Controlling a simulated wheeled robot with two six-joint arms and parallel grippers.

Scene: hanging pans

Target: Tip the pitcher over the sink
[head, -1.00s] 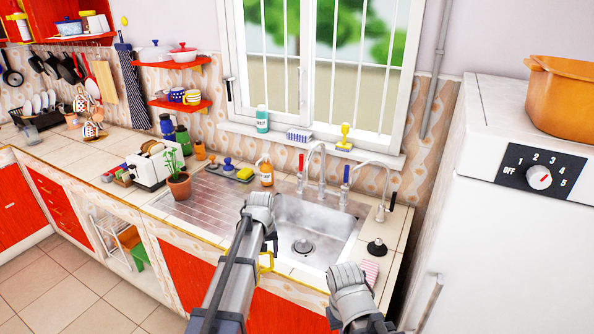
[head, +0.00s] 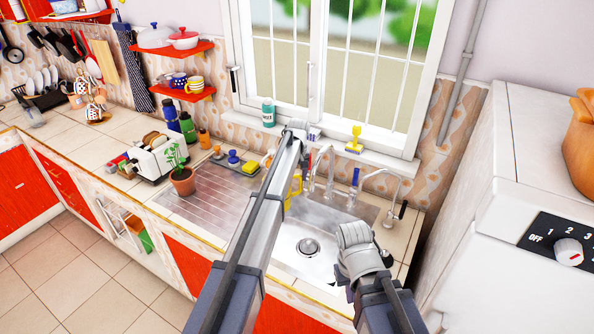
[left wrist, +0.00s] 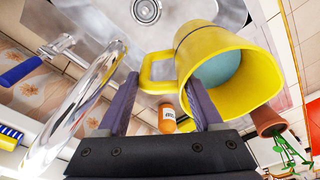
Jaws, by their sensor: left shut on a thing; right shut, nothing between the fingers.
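The yellow pitcher (left wrist: 235,72) is large in the left wrist view, its open mouth towards the camera and a blue-grey surface inside. Its handle is between the fingers of my left gripper (left wrist: 160,96), which is shut on it. In the head view, only a yellow part of the pitcher (head: 295,186) shows beside my left arm, at the sink's back left; the gripper is hidden there. I cannot tell the pitcher's exact tilt. The sink (head: 305,268) lies below, its drain also visible in the left wrist view. My right arm covers the sink's right front; its fingers are hidden.
Taps (head: 330,175) rise along the sink's back edge. A potted plant (head: 183,180) stands left on the drainboard, near a toaster (head: 155,158). An orange bottle (left wrist: 166,118) is near the pitcher in the left wrist view. A white stove (head: 480,190) stands right.

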